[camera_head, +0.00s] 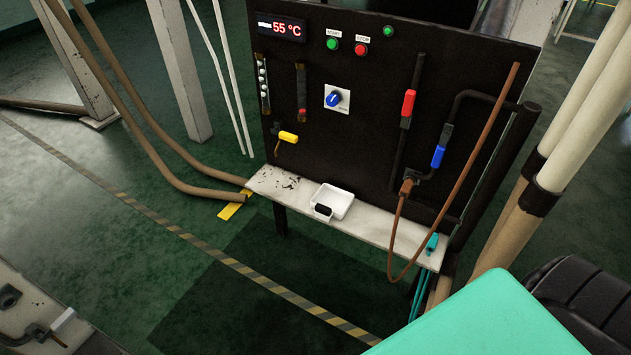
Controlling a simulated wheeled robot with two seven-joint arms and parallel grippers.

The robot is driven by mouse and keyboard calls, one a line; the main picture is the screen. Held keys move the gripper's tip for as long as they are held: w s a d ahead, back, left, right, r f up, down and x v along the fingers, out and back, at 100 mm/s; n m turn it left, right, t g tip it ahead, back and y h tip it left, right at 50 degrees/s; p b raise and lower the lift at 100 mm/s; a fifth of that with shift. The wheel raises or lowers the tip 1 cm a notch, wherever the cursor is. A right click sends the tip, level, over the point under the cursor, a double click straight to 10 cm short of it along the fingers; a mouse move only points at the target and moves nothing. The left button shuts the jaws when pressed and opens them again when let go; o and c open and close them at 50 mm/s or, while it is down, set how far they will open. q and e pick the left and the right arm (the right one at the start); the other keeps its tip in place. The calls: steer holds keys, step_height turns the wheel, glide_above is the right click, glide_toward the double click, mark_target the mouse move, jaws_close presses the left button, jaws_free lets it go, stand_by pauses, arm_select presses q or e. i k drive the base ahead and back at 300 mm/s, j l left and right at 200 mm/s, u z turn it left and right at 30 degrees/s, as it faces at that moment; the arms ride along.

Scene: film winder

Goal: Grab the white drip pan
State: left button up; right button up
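The white drip pan (340,199) sits on the narrow white shelf (377,230) along the bottom of the black control panel (345,145). It is a small, shallow, square tray, open at the top. A black grip shows at its front left corner. The pan lies near the middle of the shelf, left of the hanging brown hose (396,228).
A yellow-handled valve (288,137) sits above the shelf's left part. Red (408,103) and blue (438,156) valve handles are on pipes at right. Floor before the shelf is clear, with a striped line (255,276).

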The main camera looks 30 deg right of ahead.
mark_target(329, 201)
steer(key=i+z, duration=0.1)
steer(key=i, duration=0.6)
steer(key=i+j+z, duration=0.15)
steer(key=i, duration=0.5)
steer(key=i+j+z, duration=0.1)
steer(key=z, duration=0.3)
steer(key=i+j+z, duration=0.15)
steer(key=z, duration=0.25)
steer(key=i+j+z, duration=0.15)
steer(key=z, duration=0.25)
steer(key=j+z, duration=0.4)
steer(key=i+l, duration=0.05)
steer(key=l, duration=0.05)
